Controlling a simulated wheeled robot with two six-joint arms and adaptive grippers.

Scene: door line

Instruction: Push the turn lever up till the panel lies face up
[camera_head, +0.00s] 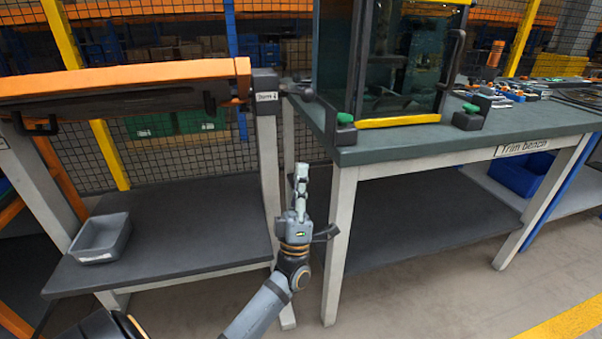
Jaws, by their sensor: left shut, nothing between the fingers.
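The orange-edged panel (130,77) lies roughly level in the turn stand at the left, seen nearly edge-on. A black handle (36,127) hangs below it; I cannot tell which side is its face. The turn lever (300,90) is a short dark arm with a rounded end. It sticks out to the right of the grey post block labelled "Turn" (266,97). My left gripper (300,168) is shut and empty, pointing up. In the picture it is below the lever, apart from it, in front of the gap between stand and bench. My right gripper is out of view.
The trim bench (470,143) stands right of the gripper, with a dark glazed door unit (410,60) and tools on top. A grey bin (101,238) sits on the stand's lower shelf (190,245). A mesh fence stands behind.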

